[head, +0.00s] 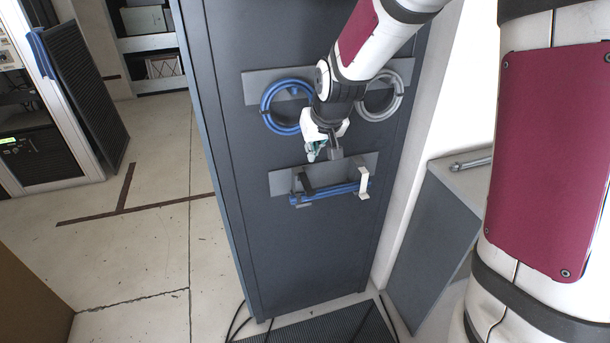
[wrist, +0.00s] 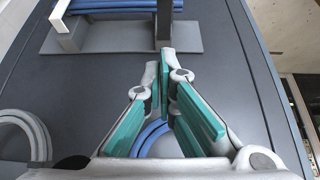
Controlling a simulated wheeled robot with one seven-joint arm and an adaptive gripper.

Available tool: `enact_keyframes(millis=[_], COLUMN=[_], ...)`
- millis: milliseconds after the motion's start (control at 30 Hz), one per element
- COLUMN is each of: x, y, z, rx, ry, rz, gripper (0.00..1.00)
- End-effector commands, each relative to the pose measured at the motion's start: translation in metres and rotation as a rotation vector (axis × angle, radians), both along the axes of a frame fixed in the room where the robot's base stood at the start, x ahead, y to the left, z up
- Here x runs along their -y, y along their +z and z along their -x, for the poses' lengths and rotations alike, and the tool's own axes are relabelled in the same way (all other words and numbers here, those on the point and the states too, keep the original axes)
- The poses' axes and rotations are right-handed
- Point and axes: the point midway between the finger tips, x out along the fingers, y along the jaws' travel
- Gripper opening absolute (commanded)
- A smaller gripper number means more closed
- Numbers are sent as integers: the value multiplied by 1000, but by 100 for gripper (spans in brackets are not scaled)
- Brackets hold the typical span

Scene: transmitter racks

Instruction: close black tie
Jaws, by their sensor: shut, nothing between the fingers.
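The black tie (head: 305,183) is a dark strap at the left end of the blue cable bundle (head: 335,191), on a grey plate (head: 283,184) on the dark cabinet door. In the wrist view the black tie (wrist: 163,24) stands upright in the picture across the blue cables (wrist: 115,6). My gripper (head: 320,154) is just above the plate in the head view; I cannot tell if it touches the tie. In the wrist view my gripper's (wrist: 162,66) teal-padded fingers are together and empty, their tips close to the tie's near end. I cannot tell whether the tie's flap is closed.
A white tie (head: 363,182) stands at the bundle's right end. A blue coil (head: 267,110) and a grey coil (head: 399,96) hang above, either side of my arm. A grey cabinet (head: 425,240) stands right. Open floor (head: 140,240) lies left; loose black cables lie below.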

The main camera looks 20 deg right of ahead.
Motion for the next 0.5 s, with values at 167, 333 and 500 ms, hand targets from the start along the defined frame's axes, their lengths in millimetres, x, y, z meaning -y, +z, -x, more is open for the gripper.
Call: enact_keyframes(millis=[167,333,500], x=[0,0,0], y=[0,-1,-14], z=[0,0,-7], rx=[0,0,-3], ry=[0,0,1], rz=[0,0,1], gripper=[0,0,0])
